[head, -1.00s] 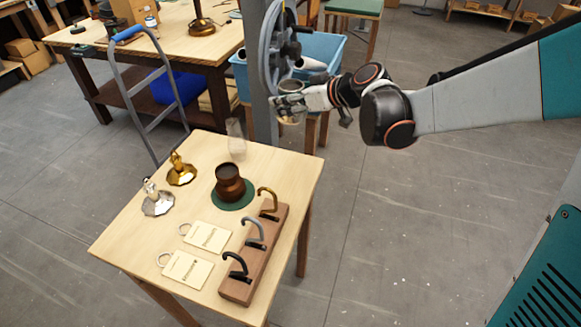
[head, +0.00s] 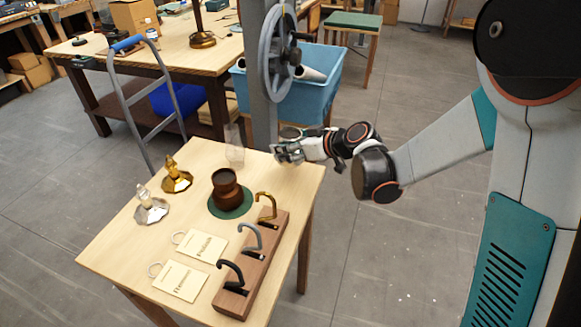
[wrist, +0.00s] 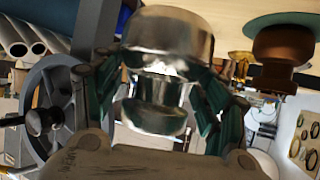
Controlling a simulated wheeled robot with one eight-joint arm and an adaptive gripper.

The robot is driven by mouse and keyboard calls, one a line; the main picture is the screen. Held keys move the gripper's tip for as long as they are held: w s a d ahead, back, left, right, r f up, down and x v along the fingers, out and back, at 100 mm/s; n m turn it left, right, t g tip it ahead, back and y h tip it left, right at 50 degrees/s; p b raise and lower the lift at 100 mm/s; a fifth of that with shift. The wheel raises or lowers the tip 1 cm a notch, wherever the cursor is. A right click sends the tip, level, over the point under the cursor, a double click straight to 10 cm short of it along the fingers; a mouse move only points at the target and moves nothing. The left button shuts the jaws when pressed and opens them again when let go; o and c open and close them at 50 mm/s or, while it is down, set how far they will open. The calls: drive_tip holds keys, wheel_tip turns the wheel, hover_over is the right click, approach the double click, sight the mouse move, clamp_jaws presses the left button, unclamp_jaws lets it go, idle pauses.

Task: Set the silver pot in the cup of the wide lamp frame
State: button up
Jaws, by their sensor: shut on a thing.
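My gripper (head: 288,152) is shut on the silver pot (wrist: 165,40) and holds it near the far right corner of the small wooden table. The pot fills the middle of the wrist view, between the two dark green fingers (wrist: 158,92); that view is upside down. In the head view the pot is small and mostly hidden by my gripper. I cannot pick out the wide lamp frame or its cup with certainty. A brass lamp base with a dark pole (head: 202,38) stands on the back table.
The small table (head: 120,237) bears a brown pot (head: 226,190) on a green mat, silver (head: 151,208) and gold (head: 176,180) fittings, two tags (head: 181,281) and a hook rack (head: 262,262). A grey post with a wheel (head: 277,60) and a blue bin (head: 322,85) stand behind.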

drive_tip(key=shift+f+b, duration=1)
drive_tip(key=shift+f, duration=1.9)
drive_tip(key=shift+f, duration=0.2)
drive_tip(key=o, duration=1.4)
drive_tip(key=shift+s+r, duration=0.1)
drive_tip(key=p+v, duration=0.4)
drive_tip(key=v, duration=0.9)
drive_tip(key=shift+s+d+r+p, duration=0.2)
drive_tip(key=shift+s+r+p, duration=0.05)
drive_tip(key=shift+s+p, duration=0.1)
